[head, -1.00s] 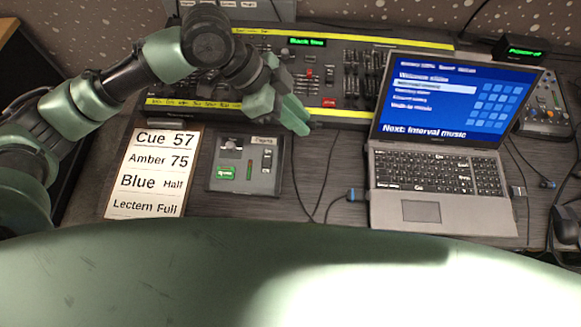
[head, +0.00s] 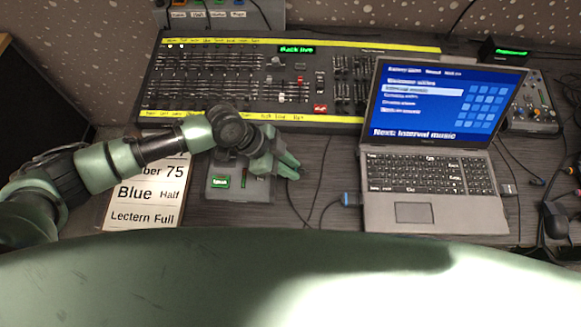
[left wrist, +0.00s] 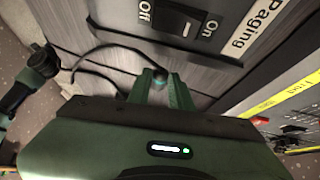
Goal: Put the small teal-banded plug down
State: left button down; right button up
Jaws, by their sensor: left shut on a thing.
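My left gripper (head: 290,169) is over the dark desk, at the right edge of the grey paging box (head: 222,187). In the left wrist view its green fingers (left wrist: 161,88) are shut on a small dark plug (left wrist: 158,74), of which only the end shows between the fingertips. No teal band can be made out. In the head view the plug is hidden by the fingers. I cannot tell whether it touches the desk. The paging box, with an On/Off switch, lies beyond the fingers in the left wrist view (left wrist: 185,22). My right gripper is not in view.
The laptop (head: 415,213) stands to the right, with a blue-banded plug (head: 350,200) at its left side. The fader desk (head: 215,117) is behind. A cue card (head: 140,205) lies left of the paging box. Thin cables cross the desk between box and laptop.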

pick_arm(q)
jog(key=shift+f, duration=0.85)
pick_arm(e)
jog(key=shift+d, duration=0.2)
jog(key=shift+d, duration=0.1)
pick_arm(q)
jog(key=shift+f, duration=0.35)
jog(key=c, duration=1.3)
grip_release()
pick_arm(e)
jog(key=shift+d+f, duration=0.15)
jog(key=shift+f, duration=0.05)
